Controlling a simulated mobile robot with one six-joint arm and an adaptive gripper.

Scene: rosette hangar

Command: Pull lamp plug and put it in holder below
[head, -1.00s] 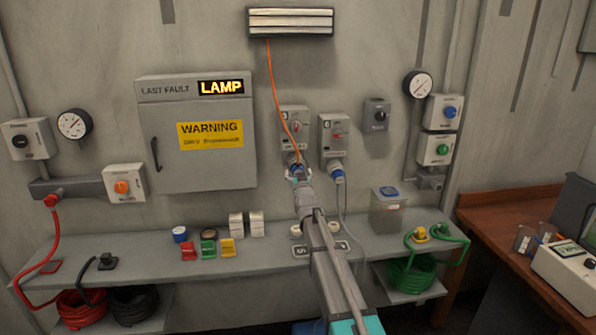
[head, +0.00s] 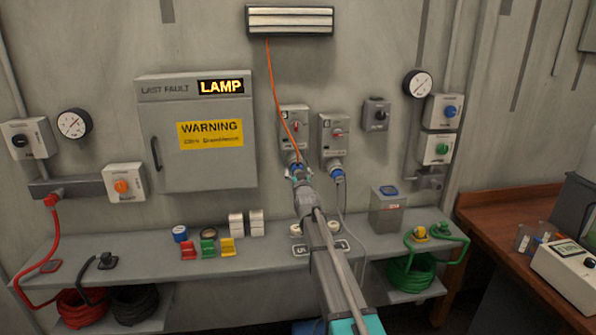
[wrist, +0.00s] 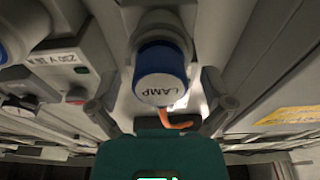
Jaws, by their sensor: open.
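The lamp plug (wrist: 162,72), blue with LAMP on its end and an orange cable, sits in the socket under the left grey outlet box (head: 294,125). My gripper (head: 298,172) is open just below that socket. In the wrist view the gripper's fingers (wrist: 158,104) stand on either side of the plug with gaps visible; I cannot tell whether either finger touches it. In the head view my gripper mostly hides the plug. On the shelf below, white ring-shaped holders (head: 335,227) stand beside a small label plate, partly hidden by my arm.
A second outlet box (head: 333,134) with a blue plug (head: 338,176) and grey cable is close on the right. The orange cable (head: 275,85) runs up to the wall lamp (head: 290,20). The shelf (head: 130,262) holds colored blocks, tape rolls and a grey canister (head: 388,212).

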